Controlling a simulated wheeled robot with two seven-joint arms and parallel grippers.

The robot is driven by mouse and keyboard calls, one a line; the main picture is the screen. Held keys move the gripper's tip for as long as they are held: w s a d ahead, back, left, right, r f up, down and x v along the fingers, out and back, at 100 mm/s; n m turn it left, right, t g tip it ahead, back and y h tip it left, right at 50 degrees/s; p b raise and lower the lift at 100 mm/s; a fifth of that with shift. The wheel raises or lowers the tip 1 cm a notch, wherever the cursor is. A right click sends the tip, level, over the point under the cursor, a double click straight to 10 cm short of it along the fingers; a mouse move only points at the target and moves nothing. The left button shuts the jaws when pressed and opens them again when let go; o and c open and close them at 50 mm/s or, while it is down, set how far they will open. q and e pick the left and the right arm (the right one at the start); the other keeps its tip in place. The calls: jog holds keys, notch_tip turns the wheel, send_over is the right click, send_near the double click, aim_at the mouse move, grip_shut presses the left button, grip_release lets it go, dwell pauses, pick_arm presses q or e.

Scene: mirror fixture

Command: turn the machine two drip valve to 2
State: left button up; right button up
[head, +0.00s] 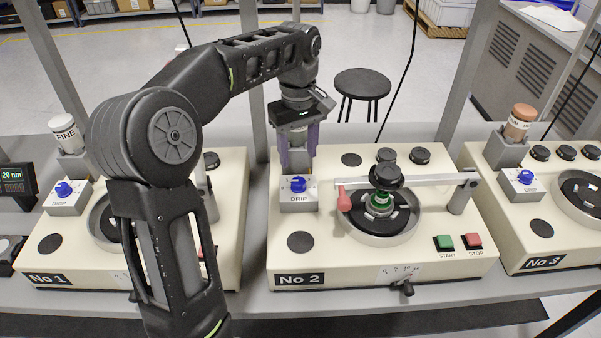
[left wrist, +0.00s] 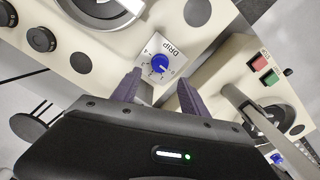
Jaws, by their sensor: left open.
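The No 2 machine (head: 285,255) stands in the middle of the head view. Its drip valve is a blue knob (head: 298,184) on a grey block marked DRIP, at the machine's back left. In the left wrist view the blue knob (left wrist: 160,64) sits on a white dial plate with numbers around it; I cannot tell exactly which number it points to. My left gripper (head: 299,165) is above and just behind the knob, fingers pointing down. In the left wrist view its two purple fingers (left wrist: 157,92) are apart and empty, with the knob ahead of them. My right gripper is not in view.
Green START (head: 445,242) and red STOP (head: 473,241) buttons are at front right. Machines No 1 (head: 50,262) and No 3 (head: 527,250) stand either side.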

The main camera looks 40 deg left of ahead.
aim_at(298, 180)
pick_arm(q)
jog(key=shift+f+p, duration=0.5)
jog(key=shift+f, duration=3.4)
jog(key=shift+c, duration=0.4)
grip_shut()
